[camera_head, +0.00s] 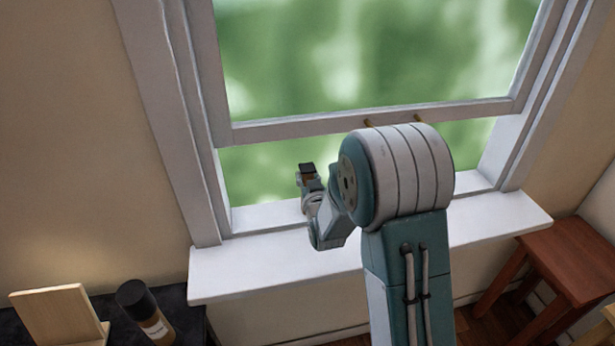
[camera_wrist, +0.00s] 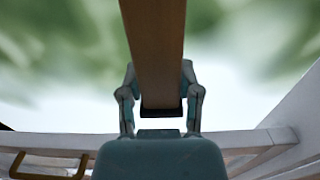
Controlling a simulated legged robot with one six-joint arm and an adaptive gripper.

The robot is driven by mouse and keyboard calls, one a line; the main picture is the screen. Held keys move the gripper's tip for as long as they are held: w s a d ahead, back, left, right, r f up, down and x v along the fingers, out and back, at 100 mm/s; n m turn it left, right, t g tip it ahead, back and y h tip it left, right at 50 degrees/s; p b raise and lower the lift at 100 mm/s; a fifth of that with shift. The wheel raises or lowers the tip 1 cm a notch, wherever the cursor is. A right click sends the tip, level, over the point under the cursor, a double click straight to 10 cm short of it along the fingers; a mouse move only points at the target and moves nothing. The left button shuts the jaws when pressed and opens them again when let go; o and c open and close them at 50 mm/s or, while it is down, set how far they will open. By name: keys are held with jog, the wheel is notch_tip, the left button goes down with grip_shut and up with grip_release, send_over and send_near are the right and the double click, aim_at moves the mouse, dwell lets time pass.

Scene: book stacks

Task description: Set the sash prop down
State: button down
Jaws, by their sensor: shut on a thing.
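The sash prop (camera_wrist: 155,45) is a brown wooden bar with a dark end cap, between the two fingers of my gripper (camera_wrist: 160,105) in the wrist view. My gripper is shut on it near the capped end. In the head view, my gripper (camera_head: 309,186) is small, in front of the open gap of the window. A dark cap and a bit of the brown prop (camera_head: 308,178) show at its tip; the rest is hidden. The raised window sash (camera_head: 290,128) has its bottom rail above the gap. The white sill (camera_head: 265,262) runs below my gripper.
White window jambs (camera_head: 172,120) flank the opening. A dark side table at the lower left bears a wooden stand (camera_head: 55,312) and a dark bottle (camera_head: 143,308). A red-brown stool (camera_head: 570,255) stands at the right. The sill's left part is clear.

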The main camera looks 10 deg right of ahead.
jog(key=shift+c, duration=1.5)
grip_release()
jog(key=s+r+g, duration=0.3)
jog(key=s+g, duration=0.1)
jog(key=s, duration=0.8)
jog(key=s+r+g, duration=0.4)
jog(key=s, duration=0.8)
jog(key=s+r+g, duration=0.3)
jog(key=s+g, duration=0.1)
jog(key=s, duration=0.8)
jog(key=shift+s+r, duration=0.35)
jog(key=shift+r, duration=0.05)
